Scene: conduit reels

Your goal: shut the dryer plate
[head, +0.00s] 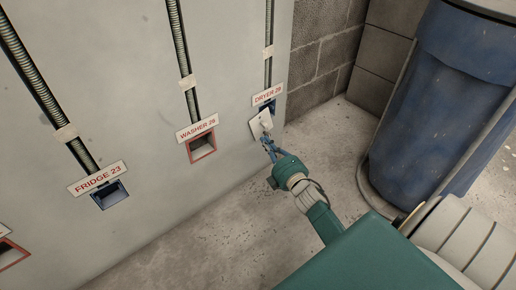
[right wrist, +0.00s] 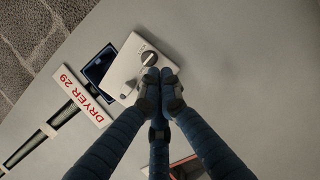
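The dryer plate (head: 261,123) is a small pale plate with a switch-like knob. It hangs askew beside the blue-lined box under the DRYER 29 label (head: 267,94), leaving part of the opening uncovered. In the right wrist view the plate (right wrist: 128,72) shows tilted, with the dark box opening (right wrist: 100,65) bare along its left side. My right gripper (head: 266,137) is at the plate's lower edge. My left gripper is not in view.
Conduits run down to the boxes. A large blue bin (head: 435,95) stands at the right. Floor between wall and bin is clear.

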